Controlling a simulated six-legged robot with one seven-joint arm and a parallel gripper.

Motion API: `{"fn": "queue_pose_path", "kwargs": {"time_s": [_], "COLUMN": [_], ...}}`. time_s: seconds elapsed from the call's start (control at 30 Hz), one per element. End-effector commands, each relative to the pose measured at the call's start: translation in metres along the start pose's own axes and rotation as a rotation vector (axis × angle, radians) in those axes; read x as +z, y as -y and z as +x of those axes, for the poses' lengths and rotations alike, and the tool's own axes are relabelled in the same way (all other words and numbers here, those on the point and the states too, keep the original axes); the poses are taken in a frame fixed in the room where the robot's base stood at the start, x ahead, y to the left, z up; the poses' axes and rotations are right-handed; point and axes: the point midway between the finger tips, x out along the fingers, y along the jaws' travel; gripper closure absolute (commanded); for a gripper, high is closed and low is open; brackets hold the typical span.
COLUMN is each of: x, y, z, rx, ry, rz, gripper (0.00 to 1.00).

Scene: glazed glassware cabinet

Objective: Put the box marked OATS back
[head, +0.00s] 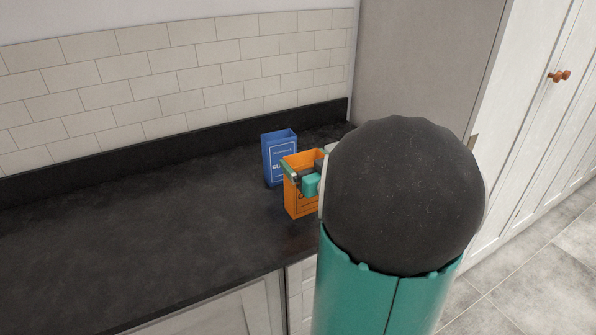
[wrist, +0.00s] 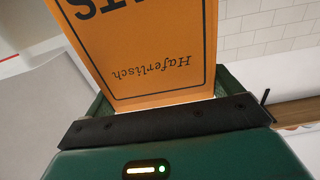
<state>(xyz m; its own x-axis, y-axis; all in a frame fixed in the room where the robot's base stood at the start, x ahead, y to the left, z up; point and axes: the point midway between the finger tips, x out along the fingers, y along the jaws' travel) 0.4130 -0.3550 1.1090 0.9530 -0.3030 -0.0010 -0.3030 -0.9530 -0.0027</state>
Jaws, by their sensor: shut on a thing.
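A blue box (head: 279,150) with white print stands close behind and left of the orange one. The dark counter (head: 130,225) is clear to the left. A tiled wall (head: 180,65) runs behind, and a tall grey panel (head: 420,60) rises at the right.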

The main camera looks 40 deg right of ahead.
Motion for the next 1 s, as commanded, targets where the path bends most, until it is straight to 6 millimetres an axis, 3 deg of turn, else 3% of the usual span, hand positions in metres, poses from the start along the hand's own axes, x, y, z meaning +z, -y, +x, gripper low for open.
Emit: {"fn": "queue_pose_path", "kwargs": {"time_s": [0.3, 0.7, 0.73, 0.77, 1.0], "x": [0.034, 0.040, 0.040, 0.040, 0.039], "y": [0.002, 0.002, 0.002, 0.002, 0.002], "z": [0.005, 0.005, 0.005, 0.005, 0.005], "rx": [-0.001, 0.000, 0.000, 0.000, 0.000], "ry": [0.002, 0.000, 0.001, 0.001, 0.000], "rz": [0.002, -0.001, -0.001, -0.001, -0.001], "gripper": [0.54, 0.54, 0.05, 0.00, 0.00]}}
